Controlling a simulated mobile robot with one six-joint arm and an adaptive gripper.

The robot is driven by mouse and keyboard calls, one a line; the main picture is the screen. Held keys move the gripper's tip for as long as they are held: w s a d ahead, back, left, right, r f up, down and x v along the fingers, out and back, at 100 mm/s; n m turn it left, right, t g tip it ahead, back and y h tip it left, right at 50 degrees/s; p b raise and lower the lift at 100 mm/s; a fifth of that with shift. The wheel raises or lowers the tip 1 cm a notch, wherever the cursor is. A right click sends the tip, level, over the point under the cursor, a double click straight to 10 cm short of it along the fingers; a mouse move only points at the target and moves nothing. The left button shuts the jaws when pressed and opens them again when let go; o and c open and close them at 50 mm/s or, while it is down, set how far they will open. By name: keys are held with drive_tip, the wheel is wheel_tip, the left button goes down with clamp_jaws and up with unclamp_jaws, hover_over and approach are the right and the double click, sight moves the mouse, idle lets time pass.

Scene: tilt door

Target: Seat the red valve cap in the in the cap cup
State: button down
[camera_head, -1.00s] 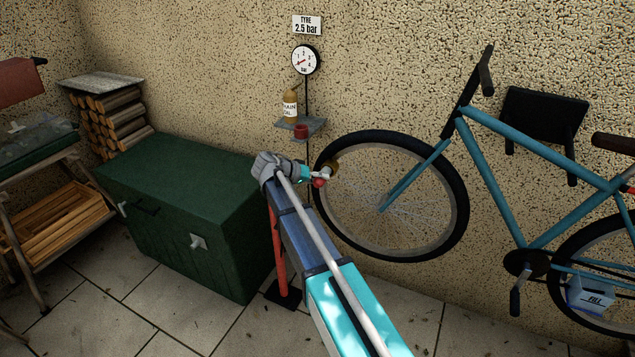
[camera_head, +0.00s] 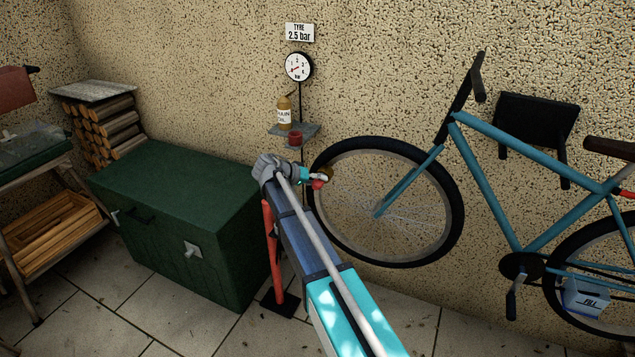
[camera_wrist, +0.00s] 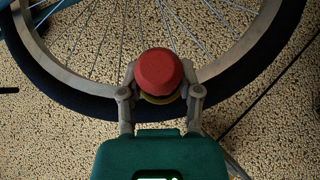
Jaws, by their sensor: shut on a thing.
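My gripper (camera_head: 318,181) is shut on the red valve cap (camera_wrist: 159,70), which fills the space between the two fingertips in the wrist view. Something yellowish shows just under the cap there. In the head view the cap is a small red spot at the end of my arm, in front of the bicycle's front wheel. The cap cup seems to be the small dark red cup (camera_head: 295,138) on the grey wall shelf (camera_head: 306,129). My gripper is below and to the right of it in the picture, apart from it.
A chain oil bottle (camera_head: 284,112) stands on the shelf beside the cup. A round gauge (camera_head: 298,66) hangs above. The blue bicycle (camera_head: 520,150) leans at the right, its front wheel (camera_head: 440,230) behind my gripper. A green chest (camera_head: 180,190) stands at the left.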

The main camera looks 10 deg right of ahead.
drive_tip(key=shift+r, duration=0.1)
drive_tip(key=shift+c, duration=1)
unclamp_jaws()
drive_tip(key=shift+s+d+r, duration=0.1)
drive_tip(key=shift+s+r, duration=0.05)
